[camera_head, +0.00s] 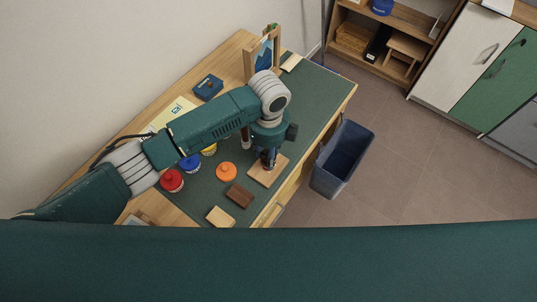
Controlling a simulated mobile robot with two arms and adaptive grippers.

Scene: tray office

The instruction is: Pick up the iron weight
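My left arm reaches in from the left over the desk. My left gripper (268,160) points down over a small light wooden board (262,179) near the desk's front edge. Its fingers are dark and small, and I cannot tell whether they are open or shut, or hold anything. I cannot make out an iron weight for certain; the gripper and arm hide part of the board and desk. My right gripper is not in view.
On the desk's green mat (319,91) are a red container (172,180), a blue one (190,163), an orange one (226,171), a brown block (239,195) and a light block (220,216). A picture frame (249,62) stands behind. A blue bin (340,160) is beside the desk.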

